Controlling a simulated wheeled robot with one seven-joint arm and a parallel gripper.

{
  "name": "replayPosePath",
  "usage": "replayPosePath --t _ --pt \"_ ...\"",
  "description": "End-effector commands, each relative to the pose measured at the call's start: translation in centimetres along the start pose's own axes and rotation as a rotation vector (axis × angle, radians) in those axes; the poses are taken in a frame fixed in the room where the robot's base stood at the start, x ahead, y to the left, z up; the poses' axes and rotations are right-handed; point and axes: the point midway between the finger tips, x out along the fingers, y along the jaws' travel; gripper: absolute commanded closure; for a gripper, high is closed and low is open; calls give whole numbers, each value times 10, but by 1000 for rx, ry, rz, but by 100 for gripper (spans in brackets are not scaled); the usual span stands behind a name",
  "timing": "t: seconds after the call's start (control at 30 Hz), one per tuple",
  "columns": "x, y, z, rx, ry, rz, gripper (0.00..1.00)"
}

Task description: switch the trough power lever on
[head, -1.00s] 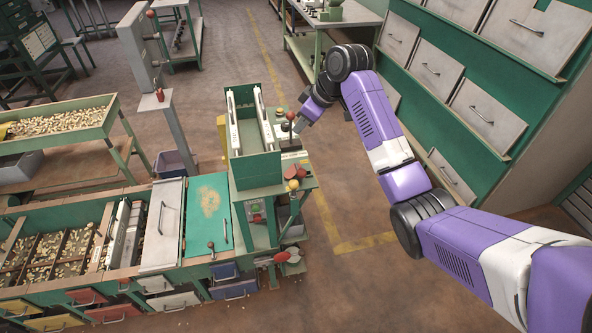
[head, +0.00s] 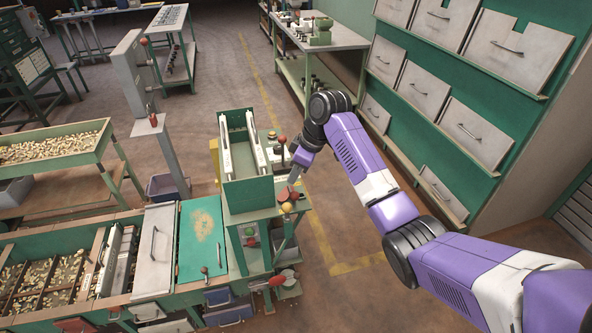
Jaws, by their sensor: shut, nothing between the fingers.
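The green trough unit (head: 250,192) with two pale rails stands in the middle of the head view. A lever with a dark red ball knob (head: 282,139) rises at its right side. Red and yellow knobs (head: 287,207) sit at the unit's front right corner. I cannot tell for sure which of these is the trough power lever. My gripper (head: 292,181) is shut and empty, pointing down beside the unit's right side, just above and behind the front corner knobs. My wrist hides part of the side ledge. Contact with any lever cannot be made out.
The long hopper bench (head: 130,290) with nut bins and a green lid lies at the front left. A grey post (head: 172,160) stands left of the trough. Tall drawer cabinets (head: 480,175) line the right. Open floor (head: 340,235) lies between.

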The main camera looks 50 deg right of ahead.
Motion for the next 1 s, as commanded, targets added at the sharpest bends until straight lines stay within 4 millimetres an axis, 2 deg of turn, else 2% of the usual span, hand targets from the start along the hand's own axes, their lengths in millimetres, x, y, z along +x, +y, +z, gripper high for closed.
replayPosePath --t 0.2,0.4,1.0 --pt "37 -1 0 0 -3 -3 100" --pt "56 0 0 0 -1 -1 100" --pt "61 0 1 -17 0 -6 100"
